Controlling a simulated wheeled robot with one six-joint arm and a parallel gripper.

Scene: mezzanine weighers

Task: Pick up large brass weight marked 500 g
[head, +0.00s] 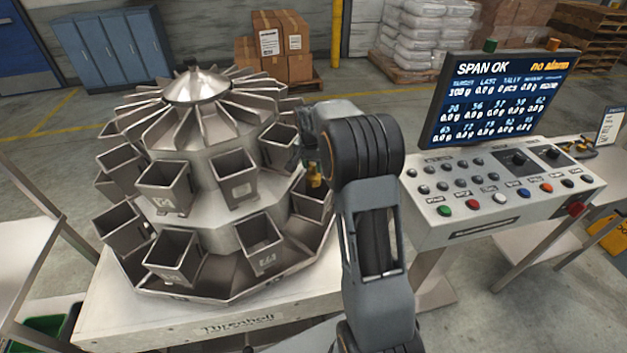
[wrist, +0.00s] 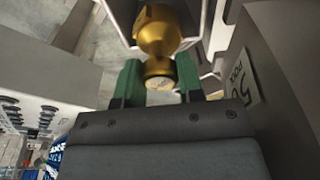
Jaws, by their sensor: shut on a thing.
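The large brass weight (wrist: 160,35) is gold-coloured with a narrow waist, and it sits between the two green fingers of my gripper (wrist: 158,82) in the wrist view. The fingers are shut on its narrower end. No 500 g marking can be read on it. In the head view the brass weight (head: 314,176) shows as a small gold piece just left of my dark wrist, in front of the right side of the weigher. My arm hides most of the gripper there.
The multihead weigher (head: 215,195) with several metal buckets stands left of my arm on a white table (head: 130,310). A control console (head: 490,200) with several buttons and a screen (head: 500,100) reading SPAN OK stands at right. Boxes and sacks stand behind.

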